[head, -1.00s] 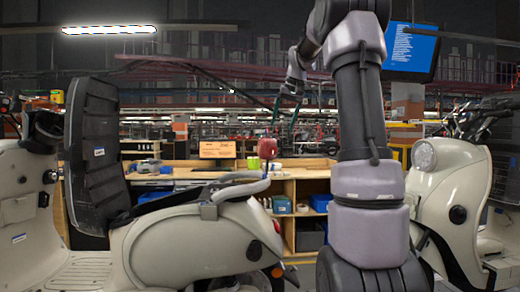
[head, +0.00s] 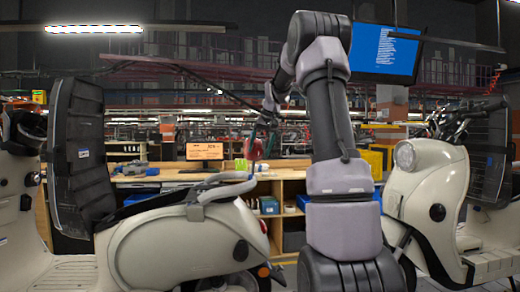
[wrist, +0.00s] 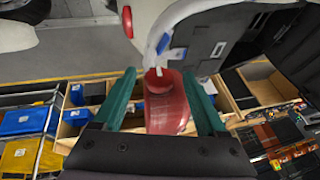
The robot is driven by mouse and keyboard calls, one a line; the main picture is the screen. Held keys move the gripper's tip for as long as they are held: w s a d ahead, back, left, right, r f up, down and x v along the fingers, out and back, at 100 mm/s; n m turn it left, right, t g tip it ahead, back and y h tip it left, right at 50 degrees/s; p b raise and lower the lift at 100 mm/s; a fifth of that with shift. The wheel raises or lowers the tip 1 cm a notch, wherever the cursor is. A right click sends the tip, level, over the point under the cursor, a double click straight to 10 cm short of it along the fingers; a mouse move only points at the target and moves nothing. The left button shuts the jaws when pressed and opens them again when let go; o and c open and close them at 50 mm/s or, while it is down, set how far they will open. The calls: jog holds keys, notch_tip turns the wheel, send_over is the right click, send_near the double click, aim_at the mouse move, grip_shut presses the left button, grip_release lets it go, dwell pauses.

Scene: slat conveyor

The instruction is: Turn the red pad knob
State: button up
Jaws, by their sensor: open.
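The red knob (head: 256,150) stands at the rear end of the light grey rail of the middle cream scooter (head: 185,245) in the head view. In the wrist view the red knob (wrist: 168,108) lies between the two green fingers of my gripper (wrist: 159,76). The fingers are open, with a gap on each side of the knob. In the head view my gripper (head: 264,132) is small and points down at the knob from above. Whether a finger touches the knob cannot be told.
A wooden bench (head: 290,183) with bins and a screen (head: 204,152) stands behind the scooter. Another cream scooter (head: 430,195) is at the right. The middle scooter's raised dark seat (head: 82,155) is at the left. A blue monitor (head: 385,52) hangs above.

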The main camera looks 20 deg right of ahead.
grip_shut()
